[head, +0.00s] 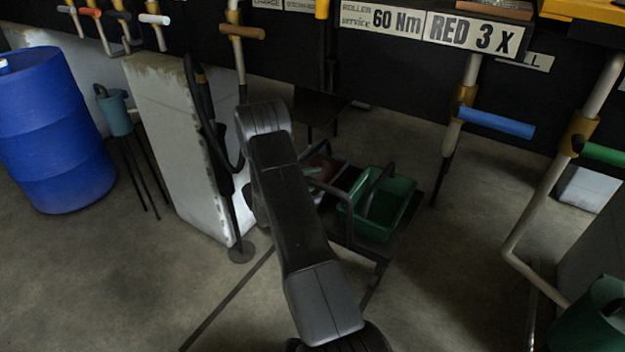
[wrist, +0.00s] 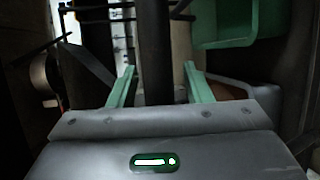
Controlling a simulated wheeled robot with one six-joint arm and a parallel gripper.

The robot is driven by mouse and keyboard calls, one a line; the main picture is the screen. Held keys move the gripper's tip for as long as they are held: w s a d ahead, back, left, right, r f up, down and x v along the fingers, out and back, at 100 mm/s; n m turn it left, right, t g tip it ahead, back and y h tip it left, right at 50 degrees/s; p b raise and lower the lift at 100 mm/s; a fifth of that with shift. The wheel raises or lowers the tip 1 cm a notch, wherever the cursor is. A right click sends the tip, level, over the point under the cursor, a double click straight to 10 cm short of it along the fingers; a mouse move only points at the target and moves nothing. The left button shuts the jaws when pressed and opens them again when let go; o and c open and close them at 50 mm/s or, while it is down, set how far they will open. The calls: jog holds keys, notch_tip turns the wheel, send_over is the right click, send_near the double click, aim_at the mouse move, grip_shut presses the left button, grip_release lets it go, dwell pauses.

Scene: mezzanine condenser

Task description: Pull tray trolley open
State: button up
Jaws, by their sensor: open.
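The tray trolley (head: 404,238) is a low dark frame with raised bars, standing on the floor at the centre right of the head view. A green bin (head: 408,190) sits on it; a green bin also shows in the wrist view (wrist: 238,38). My gripper (wrist: 160,84) is open, its two pale green fingers apart. A dark upright bar (wrist: 154,45) shows between the fingers; I cannot tell whether they touch it. In the head view my arm hides part of the trolley and most of the gripper.
A white slab-like block (head: 185,140) stands left of my arm, with a dark stand (head: 240,252) at its near edge. A blue drum (head: 52,130) is at far left. Pipes with coloured handles hang from above, including a blue one (head: 497,123). Floor in front is mostly clear.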

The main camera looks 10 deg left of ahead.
grip_shut()
jog(key=shift+s, duration=0.1)
